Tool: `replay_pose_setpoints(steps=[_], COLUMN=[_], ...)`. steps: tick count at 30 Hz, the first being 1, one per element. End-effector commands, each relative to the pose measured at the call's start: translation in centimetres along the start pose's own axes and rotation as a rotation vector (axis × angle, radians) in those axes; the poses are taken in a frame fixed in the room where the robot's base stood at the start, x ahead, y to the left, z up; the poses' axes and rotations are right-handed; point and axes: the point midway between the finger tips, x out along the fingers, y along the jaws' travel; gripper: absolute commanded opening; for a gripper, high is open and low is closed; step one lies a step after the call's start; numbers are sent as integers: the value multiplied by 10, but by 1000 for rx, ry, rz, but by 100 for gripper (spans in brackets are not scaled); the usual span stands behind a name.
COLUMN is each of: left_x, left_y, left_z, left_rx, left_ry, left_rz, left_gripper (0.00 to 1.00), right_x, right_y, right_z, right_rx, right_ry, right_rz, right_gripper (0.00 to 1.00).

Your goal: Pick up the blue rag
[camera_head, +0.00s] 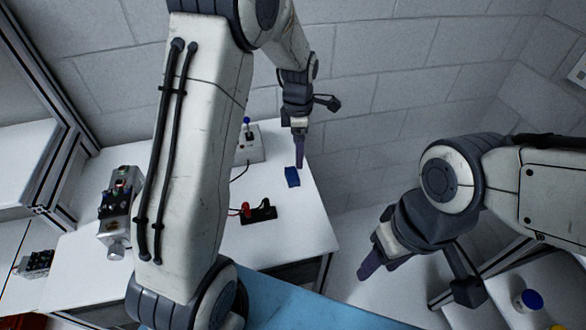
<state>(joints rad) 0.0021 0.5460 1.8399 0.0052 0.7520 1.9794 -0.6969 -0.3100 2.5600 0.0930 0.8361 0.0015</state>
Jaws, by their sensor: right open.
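The blue rag (292,177), small and dark blue, lies on the white table (300,232) near its right edge. My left gripper (299,160) points down, with its purple fingers at the rag's upper right edge. Its fingers overlap in this view, so I cannot tell whether they are open or touch the rag. My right gripper (372,263) is open, low at the right, well away from the rag and off the table's right side. I see nothing held in it.
A joystick box (250,148) stands behind the rag. A black block with red parts (260,214) and cables lies in front. A metal device (118,215) sits at left. A light-blue surface (290,308) is nearest me. A white item with a blue top (528,300) is at lower right.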

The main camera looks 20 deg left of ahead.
Motion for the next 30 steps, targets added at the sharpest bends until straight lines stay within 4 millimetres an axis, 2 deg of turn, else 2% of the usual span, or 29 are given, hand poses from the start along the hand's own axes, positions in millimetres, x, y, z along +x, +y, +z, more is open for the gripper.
replay_pose_setpoints(steps=[3, 6, 12, 20, 25, 30], left_x=[5, 14, 45, 66, 88, 109], left_y=[15, 18, 18, 16, 12, 13], left_z=[-12, -15, -15, -15, -16, -15], left_rx=[-133, -178, -183, -181, -180, -180], left_ry=[4, 7, 8, 7, 8, 6], left_rz=[-2, -5, -7, -5, -8, -3], left_gripper=[100, 100, 100, 100, 100, 100], right_x=[-6, -10, -17, -25, -42, -45], right_y=[0, -1, -1, -2, -3, -3], right_z=[0, 0, -1, -1, -2, -2], right_rx=[0, 0, 1, 1, 2, 1], right_ry=[0, 0, 0, 0, 0, 0], right_rz=[0, 0, 0, 0, 0, 0], right_gripper=[50, 50, 50, 50, 50, 50])
